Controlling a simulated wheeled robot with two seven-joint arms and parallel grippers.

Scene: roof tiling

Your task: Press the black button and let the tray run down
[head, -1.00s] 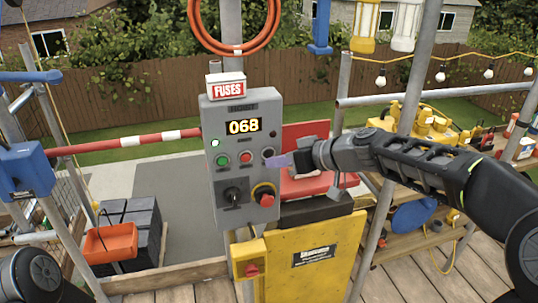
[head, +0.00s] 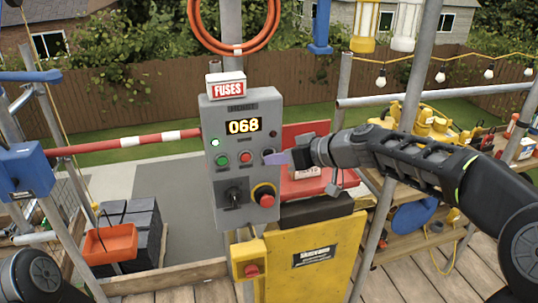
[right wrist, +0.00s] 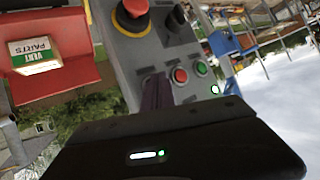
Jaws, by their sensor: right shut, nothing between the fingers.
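The grey hoist control box (head: 241,180) shows 068 on its lit display (head: 243,126) and has a green light on. Its button row has a green button (head: 222,160), a red button (head: 246,157) and, at the right, the black button (head: 268,153), partly covered by my right gripper. My right gripper (head: 274,158) is shut and empty, its tips at the black button. In the right wrist view its purple fingers (right wrist: 156,92) overlap that spot; contact cannot be told. An orange tray (head: 110,243) hangs at the left. My left gripper is out of view.
A red emergency knob (head: 263,195) and a black selector (head: 234,195) sit below the buttons. A yellow cabinet (head: 310,264) stands below right. A red-and-white bar (head: 125,142) runs left from the box. Dark tiles (head: 143,230) are stacked behind the tray.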

